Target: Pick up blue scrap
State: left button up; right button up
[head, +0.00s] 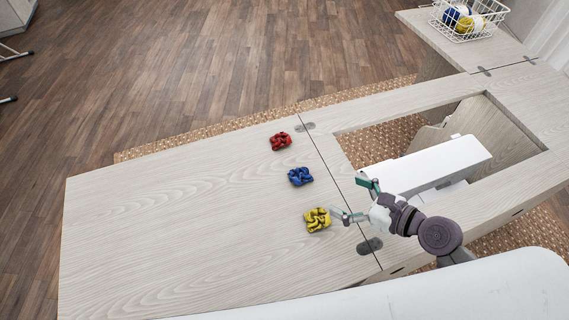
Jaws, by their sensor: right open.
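The blue scrap (300,176) is a small crumpled piece of cloth on the light wood cabinet top. It lies between the red scrap (281,141) and the yellow scrap (317,219), in a loose row left of the hinged seam. My right gripper (349,199) is open and empty. It is to the right of and nearer than the blue scrap, with one fingertip close beside the yellow scrap; I cannot tell if they touch. My left gripper is not in view.
A white wire basket (468,22) with yarn balls stands at the upper right. Metal hinges (370,246) lie along the seam.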

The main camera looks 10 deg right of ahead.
aim_at(307, 179)
jog(key=x, duration=0.7)
jog(key=shift+w+a+f, duration=0.1)
jog(key=shift+w, duration=0.1)
jog(key=shift+w+a+f, duration=0.25)
jog(key=shift+w+a, duration=0.05)
jog(key=shift+w, duration=0.05)
jog(key=x, duration=0.4)
jog(key=shift+w+f, duration=0.1)
jog(key=shift+f, duration=0.15)
jog(key=shift+c, duration=0.3)
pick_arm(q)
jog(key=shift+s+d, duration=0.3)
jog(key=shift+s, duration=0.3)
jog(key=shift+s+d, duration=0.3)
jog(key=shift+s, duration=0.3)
pick_arm(e)
jog(key=c, duration=0.7)
